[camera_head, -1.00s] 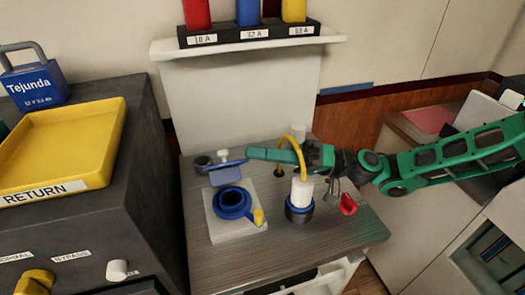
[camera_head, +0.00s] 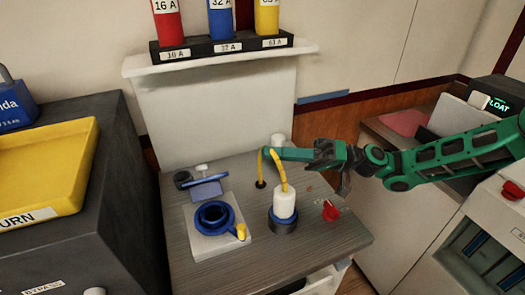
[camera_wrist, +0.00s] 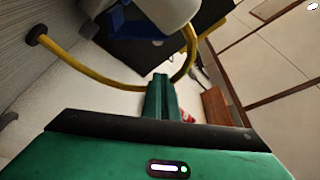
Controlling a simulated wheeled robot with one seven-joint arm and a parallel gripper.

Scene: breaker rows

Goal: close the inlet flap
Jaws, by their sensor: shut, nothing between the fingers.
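The inlet (camera_head: 214,217) is a blue ring on a pale square plate, with a yellow tab at its right side. Its blue flap (camera_head: 207,190) stands open, tilted up behind the ring. My gripper (camera_head: 268,153) is shut and empty, its green fingers pointing left. It is to the right of the flap and farther back, apart from it, beside the yellow cable. The shut fingers also show in the wrist view (camera_wrist: 161,95), close to the yellow cable (camera_wrist: 95,78). The inlet is not clearly visible in the wrist view.
A white plug (camera_head: 284,204) with the yellow cable stands on a dark base right of the inlet. A red piece (camera_head: 330,211) lies farther right. A shelf (camera_head: 220,58) with coloured breakers is behind. A dark cabinet with a yellow tray (camera_head: 45,180) stands left.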

